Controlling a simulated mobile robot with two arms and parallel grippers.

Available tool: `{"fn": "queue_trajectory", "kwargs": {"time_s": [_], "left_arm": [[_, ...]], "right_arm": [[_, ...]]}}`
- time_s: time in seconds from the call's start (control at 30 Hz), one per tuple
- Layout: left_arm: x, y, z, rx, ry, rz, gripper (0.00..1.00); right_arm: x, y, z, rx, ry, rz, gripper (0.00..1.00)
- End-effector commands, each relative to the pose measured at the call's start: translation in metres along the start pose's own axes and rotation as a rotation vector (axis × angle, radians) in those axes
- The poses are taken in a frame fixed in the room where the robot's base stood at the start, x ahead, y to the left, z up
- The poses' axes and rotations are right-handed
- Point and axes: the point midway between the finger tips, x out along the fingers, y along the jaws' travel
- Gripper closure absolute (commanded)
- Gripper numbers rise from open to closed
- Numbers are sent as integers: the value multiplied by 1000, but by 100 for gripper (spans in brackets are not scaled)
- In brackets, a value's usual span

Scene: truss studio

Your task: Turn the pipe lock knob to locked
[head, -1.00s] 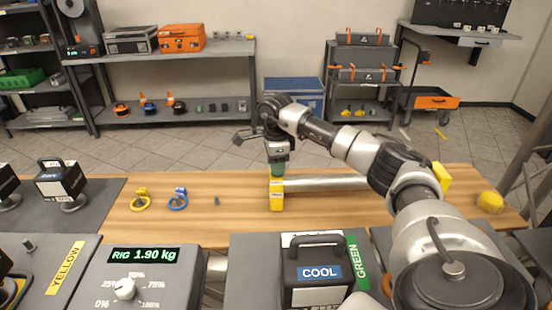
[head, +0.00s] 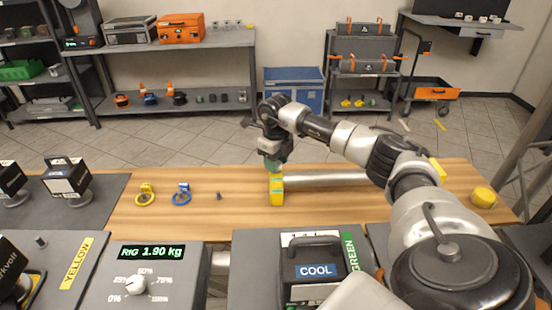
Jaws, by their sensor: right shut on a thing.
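The metal pipe (head: 325,178) lies across the wooden table, with a yellow block (head: 276,190) at its left end and a round yellow end piece (head: 482,198) at the right. My right gripper (head: 273,166) points down at the top of the yellow block. It is shut on a small greenish piece there, which I take for the pipe lock knob; the fingers and wrist largely hide it. I cannot read the knob's turn. My left gripper is not in view.
Yellow (head: 145,195) and blue (head: 182,194) ring clamps and a small grey peg (head: 219,196) lie on the table left of the pipe.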

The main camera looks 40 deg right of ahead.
Motion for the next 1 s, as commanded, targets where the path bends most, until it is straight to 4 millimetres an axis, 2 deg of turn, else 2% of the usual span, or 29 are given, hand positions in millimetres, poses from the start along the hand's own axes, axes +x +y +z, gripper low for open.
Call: {"fn": "queue_trajectory", "kwargs": {"time_s": [0.3,0.77,0.8,0.93,1.0], "left_arm": [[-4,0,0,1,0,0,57],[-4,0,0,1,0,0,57],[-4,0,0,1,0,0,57],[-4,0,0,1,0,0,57],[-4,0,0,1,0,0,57]], "right_arm": [[-1,-1,0,90,-2,-2,84],[-1,-1,0,102,-2,-1,84],[-1,-1,0,102,-2,-1,56],[-1,-1,0,101,-2,-1,36],[0,0,0,100,-1,-1,35]]}}
